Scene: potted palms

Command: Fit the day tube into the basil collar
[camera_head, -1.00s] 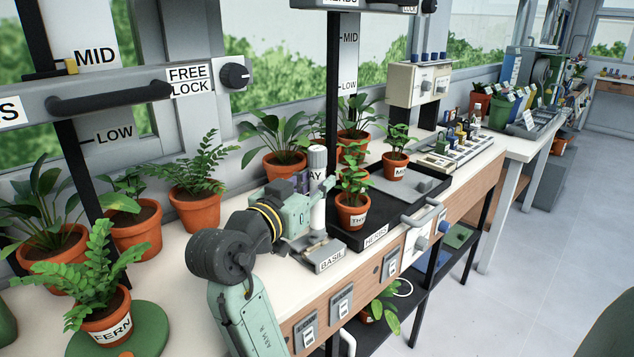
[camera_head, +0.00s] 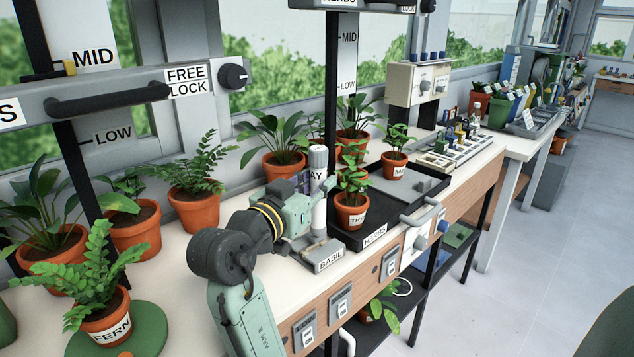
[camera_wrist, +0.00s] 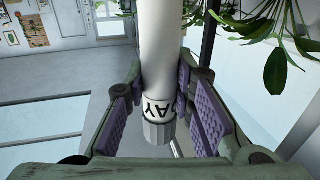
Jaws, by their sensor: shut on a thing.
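The day tube (camera_head: 318,214) is white and upright, with a grey end at its top and dark lettering below that end. My gripper (camera_head: 318,187) is shut on its upper part. In the wrist view, the purple pads of my gripper (camera_wrist: 166,112) lie on both sides of the tube (camera_wrist: 160,50), near its DAY lettering and grey end. The grey basil base (camera_head: 318,254), labelled BASIL, sits on the bench directly under the tube. The tube's lower end meets the base area in the head view. I cannot tell whether it is inside the collar, since that joint is small and partly hidden.
Just right of the base is the black HERBS tray (camera_head: 424,192), with a potted thyme (camera_head: 351,214) close to the tube and a mint pot (camera_head: 395,165). Potted plants line the bench back. A fern (camera_head: 105,320) stands on a green disc at left.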

